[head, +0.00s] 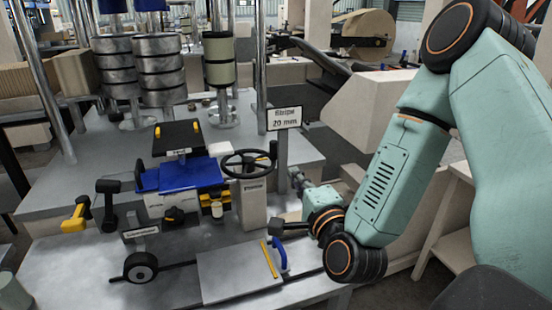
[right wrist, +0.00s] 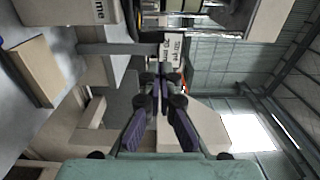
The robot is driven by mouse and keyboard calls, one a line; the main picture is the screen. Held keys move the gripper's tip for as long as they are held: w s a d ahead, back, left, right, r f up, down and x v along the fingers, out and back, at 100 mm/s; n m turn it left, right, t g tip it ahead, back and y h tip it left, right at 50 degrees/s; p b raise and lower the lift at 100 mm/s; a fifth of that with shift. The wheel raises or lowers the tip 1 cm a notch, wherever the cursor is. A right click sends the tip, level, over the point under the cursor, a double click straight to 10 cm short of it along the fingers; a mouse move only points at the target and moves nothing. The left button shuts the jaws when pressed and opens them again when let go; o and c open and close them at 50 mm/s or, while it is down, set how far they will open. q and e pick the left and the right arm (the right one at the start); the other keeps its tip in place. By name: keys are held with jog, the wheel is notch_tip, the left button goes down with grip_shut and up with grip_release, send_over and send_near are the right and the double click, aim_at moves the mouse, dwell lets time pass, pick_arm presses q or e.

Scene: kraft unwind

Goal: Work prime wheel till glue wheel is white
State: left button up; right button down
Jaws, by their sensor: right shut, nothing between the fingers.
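The prime wheel (head: 248,163) is a black spoked handwheel on a grey post with a "Prime" label, right of the blue-topped unit (head: 190,177). In the right wrist view, part of a labelled post (right wrist: 88,12) shows at the upper left; the wheel cannot be made out there. My right gripper (head: 297,177) is right of the prime wheel, apart from it, beside the sign post. In the right wrist view its fingers (right wrist: 158,88) are together and empty. I cannot tell for sure which part is the glue wheel, nor its colour. My left gripper is out of view.
A "20 mm" sign (head: 284,118) stands close to the right gripper; it also shows in the right wrist view (right wrist: 172,48). A black wheel with a pale hub (head: 140,267) is at front left.

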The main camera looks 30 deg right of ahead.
jog(key=p, duration=0.1)
send_near(276, 148)
jog(key=x, duration=0.5)
jog(key=shift+w+a+r, duration=0.2)
jog(key=shift+a, duration=0.05)
jog(key=shift+w+d+f, duration=0.15)
jog(key=shift+w+d, duration=0.05)
jog(key=shift+w, duration=0.2)
jog(key=shift+w+d+f, duration=0.15)
jog(key=shift+w+d, duration=0.05)
jog(key=shift+w, duration=0.2)
jog(key=shift+s+a+r, duration=0.2)
jog(key=shift+w+d+f+n+y+p, duration=0.15)
jog(key=shift+w+d+n+y+p, duration=0.15)
jog(key=shift+d+y, duration=0.15)
jog(key=shift+y, duration=0.35)
jog(key=shift+n, duration=0.3)
